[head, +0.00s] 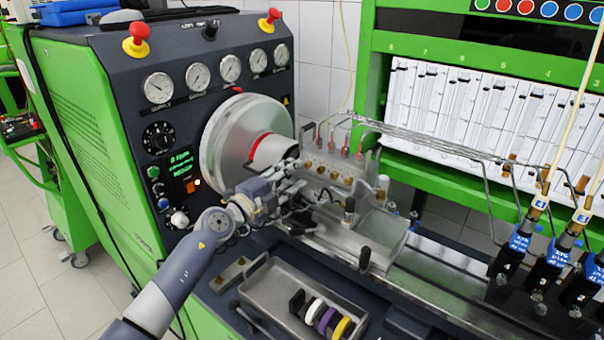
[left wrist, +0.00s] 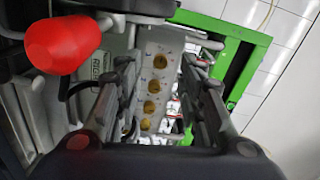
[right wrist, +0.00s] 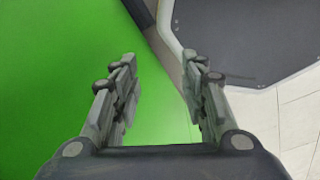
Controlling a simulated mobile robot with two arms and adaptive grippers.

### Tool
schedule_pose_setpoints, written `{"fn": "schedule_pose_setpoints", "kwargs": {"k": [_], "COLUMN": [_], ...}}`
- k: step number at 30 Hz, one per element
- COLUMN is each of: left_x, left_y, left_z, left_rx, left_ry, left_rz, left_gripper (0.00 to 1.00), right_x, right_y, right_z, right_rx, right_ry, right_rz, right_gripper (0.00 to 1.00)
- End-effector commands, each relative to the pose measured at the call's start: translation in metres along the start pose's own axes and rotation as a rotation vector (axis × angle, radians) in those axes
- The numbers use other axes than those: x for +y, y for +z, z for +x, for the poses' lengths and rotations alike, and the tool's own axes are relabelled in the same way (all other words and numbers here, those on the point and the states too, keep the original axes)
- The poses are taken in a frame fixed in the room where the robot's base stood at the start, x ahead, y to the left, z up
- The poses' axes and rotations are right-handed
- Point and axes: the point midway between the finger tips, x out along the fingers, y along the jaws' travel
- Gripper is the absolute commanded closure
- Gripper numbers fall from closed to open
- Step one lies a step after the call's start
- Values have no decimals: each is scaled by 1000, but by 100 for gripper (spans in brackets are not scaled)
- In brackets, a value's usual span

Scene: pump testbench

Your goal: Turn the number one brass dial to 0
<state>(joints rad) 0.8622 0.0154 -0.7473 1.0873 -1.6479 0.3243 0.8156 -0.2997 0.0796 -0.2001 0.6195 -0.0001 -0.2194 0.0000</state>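Several brass dials sit in a row on the front of a pale metal pump block (head: 372,192). One brass dial (head: 308,164) is near the left end in the head view. In the left wrist view a brass dial (left wrist: 160,61) heads the row between my fingers, with others below it. Their number marks are too small to read. My left gripper (head: 300,192) is open, in front of and near the block; its fingers (left wrist: 158,78) stand apart, with no dial held. My right gripper (right wrist: 160,78) is open and empty, outside the head view.
A large silver disc (head: 240,135) stands left of the block. A metal tray (head: 265,285) with coloured rings lies in front. Thin pipes (head: 430,140) run right from the block. A red knob (left wrist: 57,42) is close in the left wrist view.

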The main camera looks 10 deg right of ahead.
Motion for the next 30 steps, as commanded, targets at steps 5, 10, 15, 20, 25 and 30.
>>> {"fn": "schedule_pose_setpoints", "kwargs": {"k": [5, 10, 15, 20, 25, 30], "left_x": [2, 1, 0, 0, 0, 0], "left_y": [0, 0, 0, 0, 0, 0], "left_z": [24, 37, 42, 43, 42, 42], "left_rx": [-1, 0, 0, 0, 0, 0], "left_ry": [-2, -2, 0, 0, 0, -1], "left_rz": [-2, -1, 0, 0, 0, 0], "left_gripper": [64, 64, 64, 64, 78, 100], "right_x": [0, 0, 0, 0, 0, 0], "right_y": [1, 2, 2, 2, 2, 2], "right_z": [15, 21, 22, 22, 22, 22], "right_rx": [0, 0, 0, 0, 0, 0], "right_ry": [0, 0, 0, 0, 0, 0], "right_rz": [0, 0, 0, 0, 1, 1], "right_gripper": [60, 60, 60, 60, 60, 60]}}
